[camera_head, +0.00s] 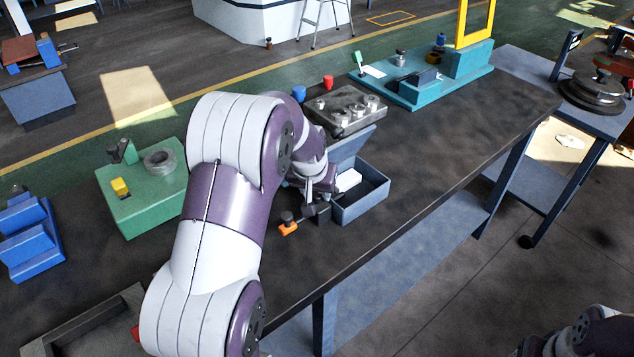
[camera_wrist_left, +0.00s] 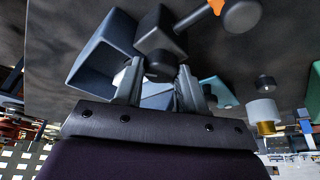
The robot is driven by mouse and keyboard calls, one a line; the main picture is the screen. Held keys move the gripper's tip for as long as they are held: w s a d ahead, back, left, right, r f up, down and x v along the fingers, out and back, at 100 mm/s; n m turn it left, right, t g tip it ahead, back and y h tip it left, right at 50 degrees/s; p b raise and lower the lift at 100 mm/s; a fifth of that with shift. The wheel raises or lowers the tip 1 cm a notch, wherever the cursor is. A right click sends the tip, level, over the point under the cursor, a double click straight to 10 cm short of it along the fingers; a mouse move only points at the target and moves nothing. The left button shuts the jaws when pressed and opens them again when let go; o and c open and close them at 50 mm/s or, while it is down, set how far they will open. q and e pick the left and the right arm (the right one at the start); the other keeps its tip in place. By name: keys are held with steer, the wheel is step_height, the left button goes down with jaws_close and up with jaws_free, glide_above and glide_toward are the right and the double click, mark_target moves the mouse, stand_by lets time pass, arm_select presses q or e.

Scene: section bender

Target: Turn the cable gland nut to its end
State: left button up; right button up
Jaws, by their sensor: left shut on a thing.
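The open blue-grey box (camera_head: 362,205) stands on the dark bench, with a white block inside. A dark cable gland nut (camera_wrist_left: 160,66) shows beside the box in the left wrist view. My left gripper (camera_head: 318,193) is at the box's near-left side. In the left wrist view its two fingers (camera_wrist_left: 159,82) stand on either side of the nut's round end, shut on it. The nut also shows as a dark shape in the head view (camera_head: 322,212), partly hidden by my gripper. How far it is turned cannot be told.
An orange piece with a dark knob (camera_head: 288,228) lies left of the nut. A grey block with several pegs (camera_head: 345,106) stands behind, a green block (camera_head: 145,200) at left, a teal fixture (camera_head: 415,90) at the back. The bench right of the box is clear.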

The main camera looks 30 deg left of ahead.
arm_select(q)
steer(key=shift+m, duration=0.5)
steer(key=o, duration=1.1)
steer(key=shift+c, duration=0.2)
steer(key=a+v, duration=0.1)
steer(key=v, duration=1.1)
steer(key=shift+s+d+r+b, duration=0.25)
steer(key=shift+r+b, duration=0.05)
steer(key=shift+b, duration=0.05)
